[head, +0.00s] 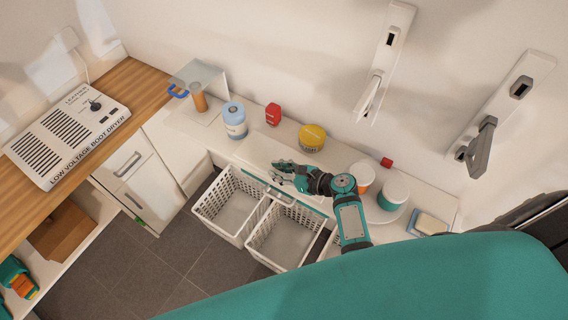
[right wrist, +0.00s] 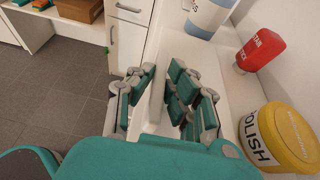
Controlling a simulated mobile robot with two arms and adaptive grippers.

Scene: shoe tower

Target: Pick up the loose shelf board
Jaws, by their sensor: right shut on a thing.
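My right gripper (head: 282,171) is at the panel's front edge. In the right wrist view its fingers (right wrist: 160,95) are closed around a thin white edge (right wrist: 155,108), which looks like the board. The fingers and wrist hide part of the board, and white on white makes its outline hard to tell. I cannot see clear space beneath it. My left gripper does not show.
Two white baskets (head: 230,203) stand just in front. A boot dryer (head: 68,132) sits left. The floor (head: 165,255) at front left is clear.

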